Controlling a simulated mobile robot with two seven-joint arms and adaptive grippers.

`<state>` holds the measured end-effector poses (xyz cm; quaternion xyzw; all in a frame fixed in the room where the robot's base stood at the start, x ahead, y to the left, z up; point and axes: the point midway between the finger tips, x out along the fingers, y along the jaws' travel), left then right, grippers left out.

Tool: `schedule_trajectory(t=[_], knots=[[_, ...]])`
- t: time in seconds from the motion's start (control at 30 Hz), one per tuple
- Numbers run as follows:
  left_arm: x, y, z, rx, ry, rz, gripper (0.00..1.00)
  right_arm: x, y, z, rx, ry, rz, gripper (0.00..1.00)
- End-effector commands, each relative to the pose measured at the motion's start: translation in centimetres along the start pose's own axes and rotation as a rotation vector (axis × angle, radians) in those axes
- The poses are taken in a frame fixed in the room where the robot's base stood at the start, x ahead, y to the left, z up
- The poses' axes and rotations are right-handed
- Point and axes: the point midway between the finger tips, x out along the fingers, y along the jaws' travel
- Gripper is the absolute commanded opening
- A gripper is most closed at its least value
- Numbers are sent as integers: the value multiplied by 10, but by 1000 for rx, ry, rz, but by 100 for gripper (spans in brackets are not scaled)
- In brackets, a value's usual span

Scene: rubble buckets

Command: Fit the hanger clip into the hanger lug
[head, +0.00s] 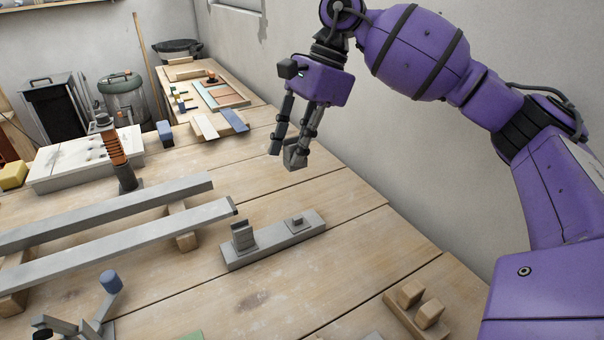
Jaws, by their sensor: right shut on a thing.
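My right gripper (284,153) hangs from the purple arm above the back part of the bench, fingers pointing down. It is shut on a small grey piece (295,158), which looks like the hanger clip; the fingers hide part of it. A grey bar (272,243) lies on the bench below and in front of the gripper. On it stand a taller slotted block (243,237) at the left and a low block with a small stub (297,222) at the right. I cannot tell for sure which is the hanger lug. The held piece is apart from both. My left gripper is not in view.
Two long grey beams (130,240) rest on wooden blocks at the left. A blue-capped grey fitting (110,281) is front left. A wall stands close behind the right arm. The bench between bar and wall is clear.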

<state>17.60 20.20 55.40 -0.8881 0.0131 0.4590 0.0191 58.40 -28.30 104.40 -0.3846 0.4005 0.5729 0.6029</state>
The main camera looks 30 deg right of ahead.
Motion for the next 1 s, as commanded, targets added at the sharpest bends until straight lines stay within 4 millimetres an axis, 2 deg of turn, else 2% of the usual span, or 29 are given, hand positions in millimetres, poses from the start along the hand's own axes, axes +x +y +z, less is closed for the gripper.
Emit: schedule_trajectory(t=[0.03, 0.1, 0.2, 0.37, 0.9, 1.0], knots=[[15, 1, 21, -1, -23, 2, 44, 37, 1, -16, 7, 3, 18, 0], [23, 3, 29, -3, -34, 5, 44, 54, 0, -22, 4, 2, 15, 0], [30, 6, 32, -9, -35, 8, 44, 68, 0, -28, 2, 1, 12, 0], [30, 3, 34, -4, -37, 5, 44, 75, -1, -31, 0, 1, 7, 0], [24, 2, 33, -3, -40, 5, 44, 74, -1, -29, -7, 0, 19, 0], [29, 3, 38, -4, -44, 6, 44, 84, -1, -34, -6, 1, 19, 0]])
